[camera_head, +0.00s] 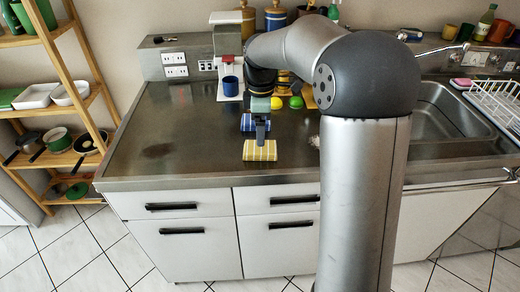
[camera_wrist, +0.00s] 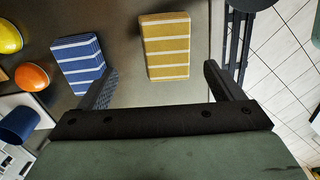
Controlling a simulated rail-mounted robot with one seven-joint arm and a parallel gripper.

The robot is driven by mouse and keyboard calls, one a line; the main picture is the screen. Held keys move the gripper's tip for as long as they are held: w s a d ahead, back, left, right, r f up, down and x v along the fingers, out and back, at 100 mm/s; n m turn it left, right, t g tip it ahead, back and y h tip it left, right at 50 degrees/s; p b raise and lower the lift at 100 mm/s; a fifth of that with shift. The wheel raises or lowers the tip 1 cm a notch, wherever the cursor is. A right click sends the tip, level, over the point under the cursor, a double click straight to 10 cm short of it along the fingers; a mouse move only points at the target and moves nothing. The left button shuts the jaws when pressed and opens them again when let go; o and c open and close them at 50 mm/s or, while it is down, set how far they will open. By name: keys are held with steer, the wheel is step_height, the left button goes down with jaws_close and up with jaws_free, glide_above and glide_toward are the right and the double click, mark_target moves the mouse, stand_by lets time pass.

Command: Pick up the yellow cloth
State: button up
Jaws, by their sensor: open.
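The yellow cloth (camera_head: 260,151) with white stripes lies folded flat near the front edge of the steel counter. It also shows in the wrist view (camera_wrist: 166,47), ahead of my fingers and roughly between their lines. My gripper (camera_head: 260,138) is above the counter, close to the cloth in the head view, with its fingers apart in the wrist view (camera_wrist: 159,82). Nothing is between the fingers. The head view does not show clearly how high the fingertips are above the cloth.
A blue striped cloth (camera_head: 248,122) lies just behind the yellow one, near one finger in the wrist view. A coffee machine with a blue cup (camera_head: 230,86), an orange (camera_wrist: 31,77) and a yellow fruit (camera_wrist: 8,38) stand farther back. The counter's left part is clear.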

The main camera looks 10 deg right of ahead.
mark_target(260, 150)
steer(key=shift+s+a+f, duration=0.1)
steer(key=shift+s+f, duration=0.1)
steer(key=shift+f, duration=1.4)
steer(key=shift+s+a+f, duration=0.1)
steer(key=shift+s+f, duration=0.05)
steer(key=shift+f, duration=1.45)
steer(key=c, duration=1.1)
